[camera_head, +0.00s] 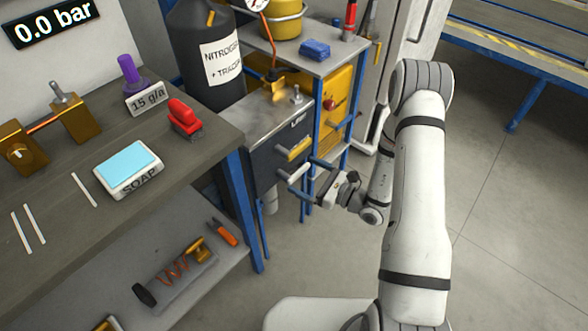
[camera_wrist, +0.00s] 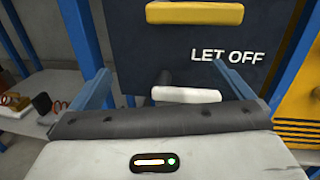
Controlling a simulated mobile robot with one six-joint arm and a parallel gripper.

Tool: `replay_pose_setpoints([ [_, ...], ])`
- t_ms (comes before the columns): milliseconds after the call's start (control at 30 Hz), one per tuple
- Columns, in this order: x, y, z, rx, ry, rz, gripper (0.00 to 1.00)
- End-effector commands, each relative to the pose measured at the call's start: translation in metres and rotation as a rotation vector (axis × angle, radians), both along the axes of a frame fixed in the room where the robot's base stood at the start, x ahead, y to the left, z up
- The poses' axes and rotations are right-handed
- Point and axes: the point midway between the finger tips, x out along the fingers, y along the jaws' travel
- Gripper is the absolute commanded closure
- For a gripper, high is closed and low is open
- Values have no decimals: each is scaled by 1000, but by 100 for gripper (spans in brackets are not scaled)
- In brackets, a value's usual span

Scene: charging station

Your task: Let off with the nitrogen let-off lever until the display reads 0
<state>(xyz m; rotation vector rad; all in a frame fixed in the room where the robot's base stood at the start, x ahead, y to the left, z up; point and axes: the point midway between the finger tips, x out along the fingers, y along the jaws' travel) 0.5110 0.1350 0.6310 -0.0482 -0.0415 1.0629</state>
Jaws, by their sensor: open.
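The display (camera_head: 52,22) reads 0.0 bar at the upper left of the head view. A dark panel (camera_wrist: 120,30) carries the words LET OFF (camera_wrist: 228,57). A white lever (camera_wrist: 187,94) on a dark stem is below and left of these words; it also shows in the head view (camera_head: 294,172). A yellow handle (camera_wrist: 195,13) is above it on the same panel. My gripper (camera_wrist: 162,72) is open, its blue fingers on either side of the white lever. I see no clear contact with it. In the head view my gripper (camera_head: 308,176) is in front of the panel.
A dark bottle labelled nitrogen (camera_head: 205,60) stands behind the panel. The workbench (camera_head: 75,215) with a soap box (camera_head: 128,168) and a red tool (camera_head: 184,118) is at the left. Blue frame posts (camera_head: 243,210) stand near my gripper. The floor (camera_head: 510,220) at the right is clear.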

Motion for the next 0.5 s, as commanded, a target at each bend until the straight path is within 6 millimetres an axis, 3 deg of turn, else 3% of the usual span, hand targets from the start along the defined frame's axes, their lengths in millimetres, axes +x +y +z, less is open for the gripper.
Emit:
replay_pose_setpoints([
  [33,2,-5,-20,10,20,-43,0],
  [200,8,-17,-50,23,51,-145,0],
  [333,14,-13,-55,24,56,-165,0],
  [500,30,9,-54,25,53,-160,0],
])
